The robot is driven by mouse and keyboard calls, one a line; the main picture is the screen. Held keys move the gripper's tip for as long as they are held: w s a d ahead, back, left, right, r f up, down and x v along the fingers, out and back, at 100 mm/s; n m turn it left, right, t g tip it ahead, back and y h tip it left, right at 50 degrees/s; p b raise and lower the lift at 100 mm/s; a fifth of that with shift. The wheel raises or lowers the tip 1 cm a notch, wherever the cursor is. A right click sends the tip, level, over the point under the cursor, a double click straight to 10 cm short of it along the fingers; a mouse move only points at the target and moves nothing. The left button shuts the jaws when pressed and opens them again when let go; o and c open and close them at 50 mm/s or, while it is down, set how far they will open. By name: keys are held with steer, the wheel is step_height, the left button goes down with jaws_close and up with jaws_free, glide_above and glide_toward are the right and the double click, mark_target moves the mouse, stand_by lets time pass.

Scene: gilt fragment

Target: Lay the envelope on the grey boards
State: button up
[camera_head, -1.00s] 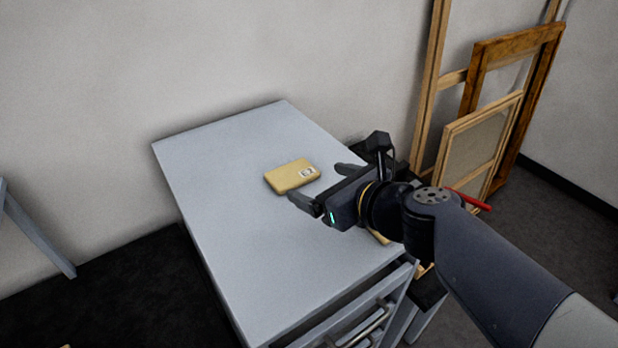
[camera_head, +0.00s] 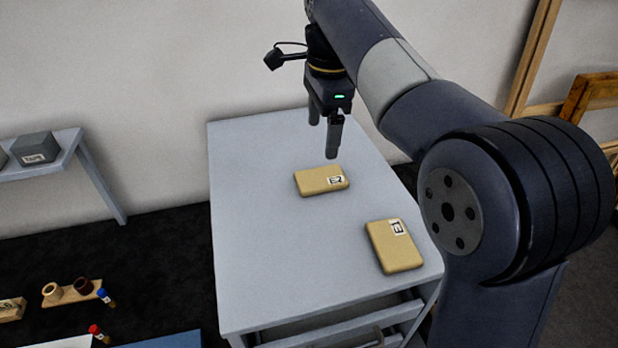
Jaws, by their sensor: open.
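Two tan, padded envelope-like packets lie flat on a light grey cabinet top (camera_head: 255,240). The packet marked E2 (camera_head: 318,181) is near the middle, and the packet marked E1 (camera_head: 392,246) is nearer the front right edge. My gripper (camera_head: 324,138) points down, open and empty, with its fingertips above and just behind the E2 packet in the picture. It appears apart from the packet. I cannot pick out any separate grey boards in this view.
A grey side table (camera_head: 72,150) at left holds a box marked TAPE (camera_head: 36,148). Below it are a wooden holder (camera_head: 72,293) with small pots and several small items. Wooden frames (camera_head: 588,95) lean at right. The cabinet top's left side is clear.

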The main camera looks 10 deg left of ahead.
glide_above(326, 176)
steer(key=shift+h, duration=0.3)
steer(key=f, duration=0.5)
steer(key=shift+s+a, duration=0.1)
steer(key=shift+a, duration=0.1)
steer(key=shift+d+f+p, duration=0.15)
steer(key=shift+f, duration=1.2)
steer(key=shift+d+f+p, duration=0.1)
steer(key=shift+f+p, duration=0.05)
steer(key=shift+f, duration=1.15)
steer(key=shift+c, duration=0.3)
steer(key=c, duration=1.1)
